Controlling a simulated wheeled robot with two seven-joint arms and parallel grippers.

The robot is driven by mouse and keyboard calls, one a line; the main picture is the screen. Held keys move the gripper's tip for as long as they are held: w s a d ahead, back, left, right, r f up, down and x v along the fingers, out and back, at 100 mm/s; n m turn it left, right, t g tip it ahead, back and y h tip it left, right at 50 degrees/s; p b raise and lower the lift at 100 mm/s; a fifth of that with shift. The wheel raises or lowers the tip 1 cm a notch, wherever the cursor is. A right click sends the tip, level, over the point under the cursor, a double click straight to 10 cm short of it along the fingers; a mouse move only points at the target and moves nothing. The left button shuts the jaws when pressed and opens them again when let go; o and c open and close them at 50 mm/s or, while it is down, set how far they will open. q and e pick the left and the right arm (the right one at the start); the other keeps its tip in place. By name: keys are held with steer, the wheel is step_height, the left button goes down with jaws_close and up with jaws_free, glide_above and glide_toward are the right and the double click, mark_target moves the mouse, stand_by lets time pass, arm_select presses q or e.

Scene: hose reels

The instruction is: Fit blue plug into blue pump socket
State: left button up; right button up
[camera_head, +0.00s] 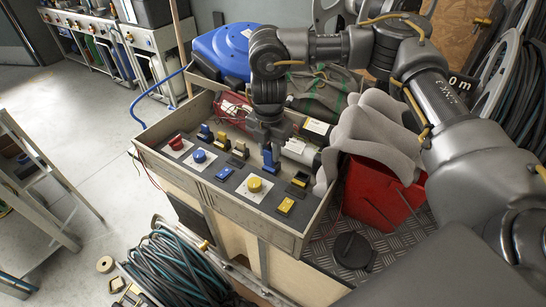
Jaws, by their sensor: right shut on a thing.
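My right gripper (269,143) points down over the panel in the open-topped box (190,184). It is shut on a blue plug (270,161), which is upright just above or touching the panel; I cannot tell which. A flat blue piece (224,173), perhaps the blue pump socket, lies on the panel to the left of the plug. A round blue knob (199,156) sits on a white plate farther left. Another blue piece (205,132) stands at the panel's back left. My left gripper is not in view.
The panel also carries a red knob (176,142), a yellow knob (254,185) and a yellow square piece (286,205). Bottles and a blue hose reel (224,52) stand behind. A red bin (378,190) is at the right. A coiled hose (175,274) lies in front.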

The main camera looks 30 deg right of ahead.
steer(key=w+d+f, duration=0.1)
steer(key=w+f, duration=0.1)
steer(key=w+d+f, duration=0.1)
steer(key=w+f, duration=0.1)
steer(key=w+d+f, duration=0.2)
steer(key=shift+w+f, duration=0.1)
steer(key=shift+f, duration=0.05)
steer(key=shift+w+d+f, duration=0.2)
steer(key=shift+w+f, duration=0.05)
steer(key=shift+f, duration=0.1)
step_height(320, 180, down, 3)
steer(key=shift+w+d+r, duration=0.1)
steer(key=shift+w+d, duration=0.05)
steer(key=shift+f, duration=0.45)
steer(key=o, duration=1)
steer(key=shift+f, duration=0.1)
steer(key=shift+r, duration=0.3)
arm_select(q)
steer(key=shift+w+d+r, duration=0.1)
arm_select(e)
step_height(320, 180, up, 12)
